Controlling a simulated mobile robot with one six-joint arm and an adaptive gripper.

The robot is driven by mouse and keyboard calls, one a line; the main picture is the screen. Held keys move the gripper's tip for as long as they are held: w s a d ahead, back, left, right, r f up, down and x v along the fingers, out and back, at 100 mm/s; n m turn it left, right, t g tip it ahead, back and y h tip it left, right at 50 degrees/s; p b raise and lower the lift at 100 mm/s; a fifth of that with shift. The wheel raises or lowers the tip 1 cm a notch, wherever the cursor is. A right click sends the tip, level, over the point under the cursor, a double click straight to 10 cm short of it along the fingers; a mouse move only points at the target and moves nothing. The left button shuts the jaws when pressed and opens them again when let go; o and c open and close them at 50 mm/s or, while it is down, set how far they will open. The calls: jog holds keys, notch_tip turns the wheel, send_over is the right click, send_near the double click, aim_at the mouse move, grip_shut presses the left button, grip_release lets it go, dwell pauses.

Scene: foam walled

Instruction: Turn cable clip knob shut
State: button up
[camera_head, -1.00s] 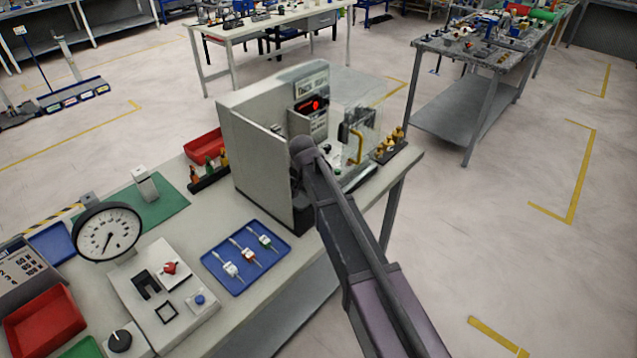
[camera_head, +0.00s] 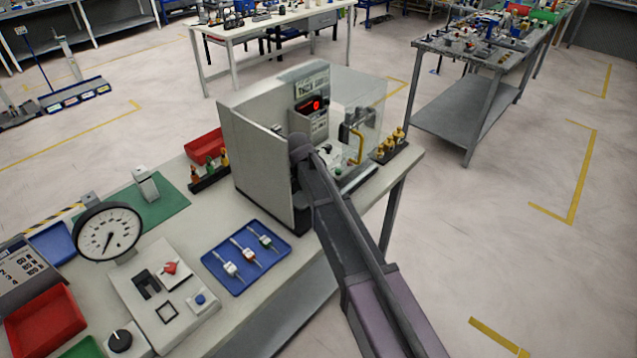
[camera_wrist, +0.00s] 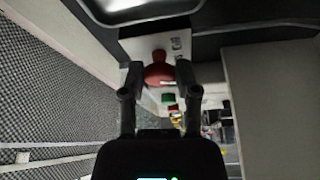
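In the wrist view a red knob (camera_wrist: 158,74) sits on a pale plate (camera_wrist: 148,47) with small dark lettering. I take it for the cable clip knob. My gripper (camera_wrist: 159,76) has one finger on each side of the knob. The fingers stand apart, and I cannot tell whether either touches it. The cable and the clip's jaw cannot be made out. In the head view my gripper and this knob are hidden behind the grey wall of the booth (camera_head: 255,160) and my arm.
Grey textured foam (camera_wrist: 50,100) lines the left in the wrist view; a pale panel (camera_wrist: 268,105) stands close on the right. In the head view, a clear guard (camera_head: 365,105) and yellow handle (camera_head: 358,147) are beyond my arm. A blue tray (camera_head: 222,263) lies outside the booth.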

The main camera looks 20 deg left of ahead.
jog(key=shift+o, duration=1.4)
jog(key=shift+r, duration=0.1)
